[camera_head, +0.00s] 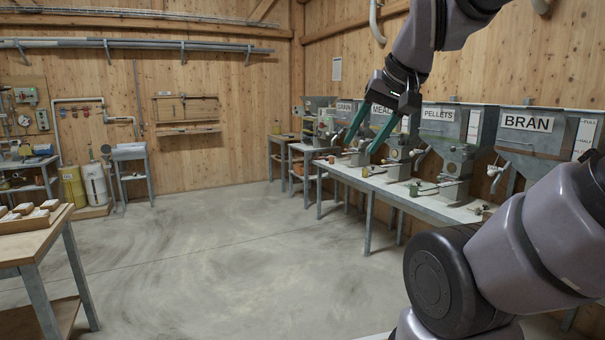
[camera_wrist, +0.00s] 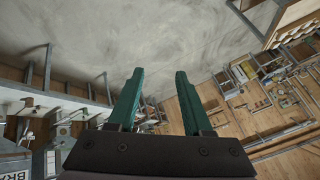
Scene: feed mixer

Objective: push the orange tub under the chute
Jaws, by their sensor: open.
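My gripper (camera_head: 358,146) is open and empty, held in the air in front of the hoppers in the head view. Its two green fingers stand apart in the wrist view (camera_wrist: 159,73), with nothing between them. Feed hoppers labelled GRAIN, MEAL, PELLETS (camera_head: 438,114) and BRAN (camera_head: 527,124) line the right wall, with metal dispensing mechanisms below them. Small tubs stand on the bench below, among them a green tub (camera_head: 414,190) and a yellowish tub (camera_head: 364,172). I cannot pick out the orange tub with certainty; my arm hides part of the bench's near end.
The long pale bench (camera_head: 425,206) runs along the right wall on grey legs. A wooden table (camera_head: 36,240) with small boxes stands at left. The concrete floor (camera_head: 220,250) between is clear.

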